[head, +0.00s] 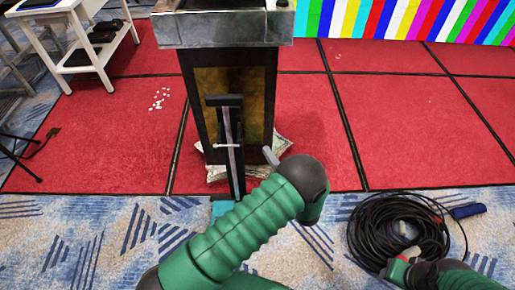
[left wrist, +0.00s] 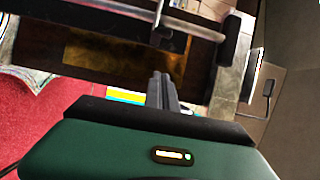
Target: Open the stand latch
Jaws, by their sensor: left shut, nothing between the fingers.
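The stand (head: 237,172) is a narrow upright black frame with a pale central strip, in front of a dark podium. A thin light rod with a small knob, seemingly the latch (head: 226,146), crosses it partway up. In the left wrist view a grey rod (left wrist: 190,18) runs across the top beside black bars. My left gripper (head: 270,156) is just right of the stand, apart from the latch in the head view. Its grey fingers are together and empty in the left wrist view (left wrist: 162,80). Part of my right arm shows at lower right; its fingers are unclear.
The podium (head: 203,100) stands behind on red floor panels (head: 390,110). A coil of black cable (head: 375,235) lies on the patterned carpet at right, near a blue item (head: 467,211). A white trolley (head: 88,65) is at upper left. Papers lie around the podium's base.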

